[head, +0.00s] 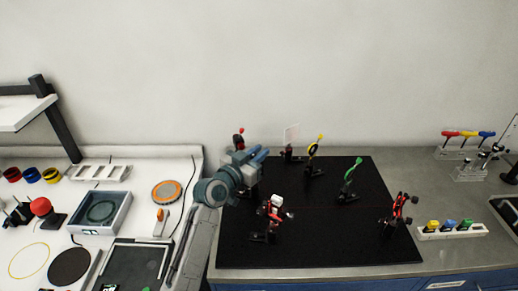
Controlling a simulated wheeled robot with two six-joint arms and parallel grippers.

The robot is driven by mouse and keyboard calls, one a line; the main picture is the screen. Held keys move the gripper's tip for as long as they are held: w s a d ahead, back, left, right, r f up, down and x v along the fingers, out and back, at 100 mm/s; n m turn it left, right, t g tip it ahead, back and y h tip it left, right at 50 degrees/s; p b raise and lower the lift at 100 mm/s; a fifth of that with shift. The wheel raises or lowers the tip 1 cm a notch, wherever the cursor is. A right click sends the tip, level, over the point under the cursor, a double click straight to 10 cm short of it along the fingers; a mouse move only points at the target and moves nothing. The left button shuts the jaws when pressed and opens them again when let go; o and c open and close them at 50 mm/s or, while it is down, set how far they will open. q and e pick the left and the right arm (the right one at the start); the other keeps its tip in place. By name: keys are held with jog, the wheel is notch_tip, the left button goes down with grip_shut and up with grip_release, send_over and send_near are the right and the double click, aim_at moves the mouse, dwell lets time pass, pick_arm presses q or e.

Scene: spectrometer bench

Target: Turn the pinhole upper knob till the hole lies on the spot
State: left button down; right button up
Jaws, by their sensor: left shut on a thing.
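My left gripper (262,154) reaches in from the left over the back left of the black breadboard (318,240). It is shut, with its jaws at a dark mount with a red top (239,140). The arm and jaws hide most of this mount and the knob between the jaws. I cannot make out the pinhole's hole or the light spot at this size. A red and white mount (276,206) stands just in front of the gripper. A thin red beam runs from it to a red and black mount (399,210) at the right. My right gripper is not in view.
A yellow-topped mount (314,153) and a green mount (350,180) stand right of the gripper. A small clear plate (291,136) is behind. A blue-grey tray (101,213) lies left; a white strip with coloured blocks (452,231) lies right. The breadboard's front middle is clear.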

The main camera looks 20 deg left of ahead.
pick_arm(q)
jog(key=shift+n+y+p, duration=0.3)
jog(key=shift+n+y, duration=0.1)
jog(key=shift+y, duration=0.2)
jog(key=c, duration=1.4)
grip_release()
jog(key=shift+o, duration=0.2)
jog(key=shift+a, duration=0.1)
jog(key=b+v, duration=0.3)
jog(key=v, duration=0.7)
jog(key=shift+s+f+b, duration=0.25)
jog(key=shift+s+b, duration=0.15)
